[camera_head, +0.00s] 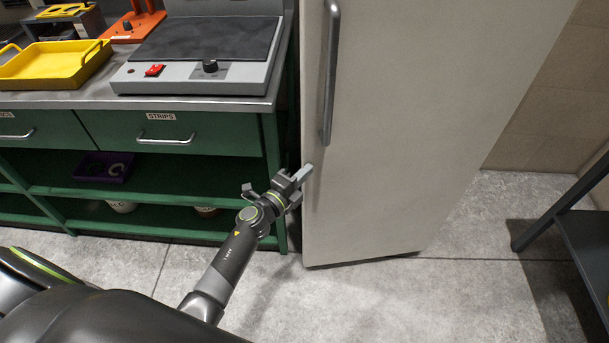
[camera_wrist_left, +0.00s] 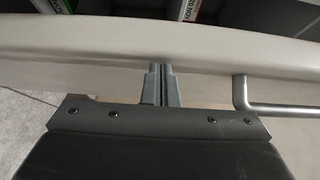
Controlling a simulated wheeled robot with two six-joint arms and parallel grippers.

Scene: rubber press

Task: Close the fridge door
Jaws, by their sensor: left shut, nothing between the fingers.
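The fridge door (camera_head: 400,130) is a tall cream panel right of the green bench in the head view. A grey vertical handle (camera_head: 330,75) runs along its left side. My left gripper (camera_head: 304,174) is shut and empty, its fingertips at the door's left edge, below the handle. In the left wrist view the closed fingers (camera_wrist_left: 160,72) point at the pale door (camera_wrist_left: 80,45), with the handle (camera_wrist_left: 280,108) to their right. I cannot tell whether they touch it. How far the door stands open is unclear. My right gripper is out of view.
The green bench (camera_head: 215,135) stands close on the left, with a grey hotplate (camera_head: 190,80) and yellow tray (camera_head: 50,75) on top. A dark-framed table (camera_head: 590,225) stands at the right. Grey floor (camera_head: 480,250) is clear between the door and that table.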

